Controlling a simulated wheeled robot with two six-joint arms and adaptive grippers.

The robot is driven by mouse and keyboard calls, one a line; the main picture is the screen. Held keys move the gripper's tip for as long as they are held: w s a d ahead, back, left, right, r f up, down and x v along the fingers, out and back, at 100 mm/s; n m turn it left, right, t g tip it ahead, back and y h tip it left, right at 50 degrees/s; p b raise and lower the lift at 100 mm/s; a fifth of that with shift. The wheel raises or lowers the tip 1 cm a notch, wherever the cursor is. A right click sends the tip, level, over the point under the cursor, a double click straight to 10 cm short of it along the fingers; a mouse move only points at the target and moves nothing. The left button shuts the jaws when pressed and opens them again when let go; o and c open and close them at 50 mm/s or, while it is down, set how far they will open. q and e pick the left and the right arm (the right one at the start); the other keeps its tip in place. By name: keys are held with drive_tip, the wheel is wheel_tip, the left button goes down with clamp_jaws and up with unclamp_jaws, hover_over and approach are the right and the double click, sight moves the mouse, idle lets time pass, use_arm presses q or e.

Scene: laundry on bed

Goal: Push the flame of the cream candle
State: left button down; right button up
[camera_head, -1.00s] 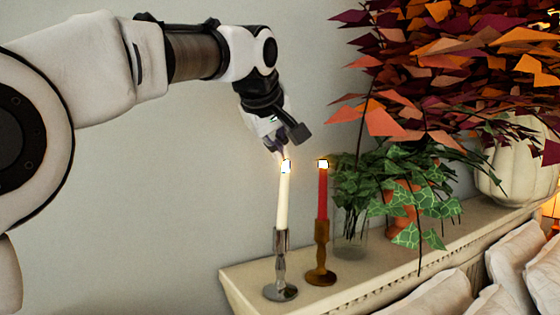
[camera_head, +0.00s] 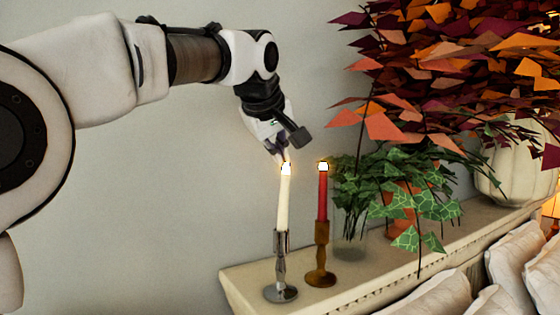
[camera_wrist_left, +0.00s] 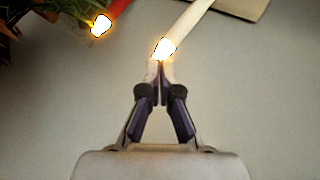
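The cream candle (camera_head: 284,205) stands upright in a silver holder (camera_head: 281,268) near the left end of the shelf. Its flame (camera_head: 286,169) is lit and bright. My left gripper (camera_head: 284,156) is just above the flame, pointing down. In the left wrist view the fingertips (camera_wrist_left: 161,64) look closed together and meet the flame (camera_wrist_left: 165,48) at the top of the cream candle (camera_wrist_left: 188,20); I cannot tell whether they touch it. Nothing shows held between the fingers. My right gripper is not in view.
A lit red candle (camera_head: 322,197) in a brown holder (camera_head: 320,258) stands close to the right. A glass vase with green leaves (camera_head: 425,190), autumn foliage (camera_head: 450,60) and a white pumpkin-like pot (camera_head: 510,175) are further right. Left of the shelf (camera_head: 375,268) is bare wall.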

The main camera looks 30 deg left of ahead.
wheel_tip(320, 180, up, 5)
drive_tip(key=p, duration=0.5)
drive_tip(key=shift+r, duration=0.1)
